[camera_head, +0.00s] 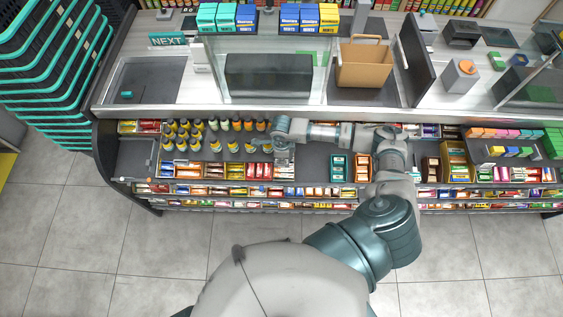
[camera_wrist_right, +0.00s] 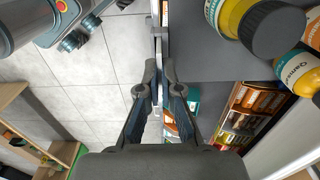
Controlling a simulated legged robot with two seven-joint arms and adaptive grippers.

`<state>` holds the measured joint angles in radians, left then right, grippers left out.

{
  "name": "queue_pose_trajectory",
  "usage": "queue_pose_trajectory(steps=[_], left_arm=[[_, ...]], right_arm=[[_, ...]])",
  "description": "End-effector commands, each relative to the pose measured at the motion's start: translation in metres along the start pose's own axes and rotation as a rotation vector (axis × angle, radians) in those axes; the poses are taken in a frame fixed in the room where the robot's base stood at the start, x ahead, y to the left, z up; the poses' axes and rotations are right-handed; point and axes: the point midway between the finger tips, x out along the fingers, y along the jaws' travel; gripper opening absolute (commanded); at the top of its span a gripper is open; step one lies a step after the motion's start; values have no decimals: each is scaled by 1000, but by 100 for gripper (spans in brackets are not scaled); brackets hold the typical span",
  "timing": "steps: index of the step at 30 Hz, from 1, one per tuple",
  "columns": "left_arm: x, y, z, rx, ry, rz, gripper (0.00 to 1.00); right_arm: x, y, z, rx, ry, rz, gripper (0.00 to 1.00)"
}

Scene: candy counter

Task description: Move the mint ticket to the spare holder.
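I cannot pick out the mint ticket or the spare holder for certain. My right gripper (camera_wrist_right: 158,68) is at the candy shelf's front edge, its fingertips close together on either side of a thin pale upright strip (camera_wrist_right: 158,45). I cannot tell whether the fingers grip anything. In the head view my right arm reaches left across the shelf, and its hand (camera_head: 281,140) is just right of the yellow bottles. The fingertips are too small to judge there. A teal patch (camera_wrist_right: 193,101) shows beyond the fingers in the wrist view. My left gripper is not in view.
Dark-capped yellow bottles (camera_head: 187,135) stand left of the hand; bottles also crowd the wrist view's upper right (camera_wrist_right: 240,22). Teal boxes (camera_head: 337,168) sit on the shelf to the right. The tiled floor (camera_head: 75,235) in front is clear.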

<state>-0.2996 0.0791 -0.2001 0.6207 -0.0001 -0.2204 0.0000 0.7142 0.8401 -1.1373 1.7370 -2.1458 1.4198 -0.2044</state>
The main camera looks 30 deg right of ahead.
Motion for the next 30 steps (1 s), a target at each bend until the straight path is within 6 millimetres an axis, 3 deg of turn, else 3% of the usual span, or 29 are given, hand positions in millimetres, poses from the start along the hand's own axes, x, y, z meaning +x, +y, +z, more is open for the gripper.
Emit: queue_pose_trajectory(steps=[30], left_arm=[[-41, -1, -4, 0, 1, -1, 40]], right_arm=[[-66, 0, 0, 0, -1, 0, 0]])
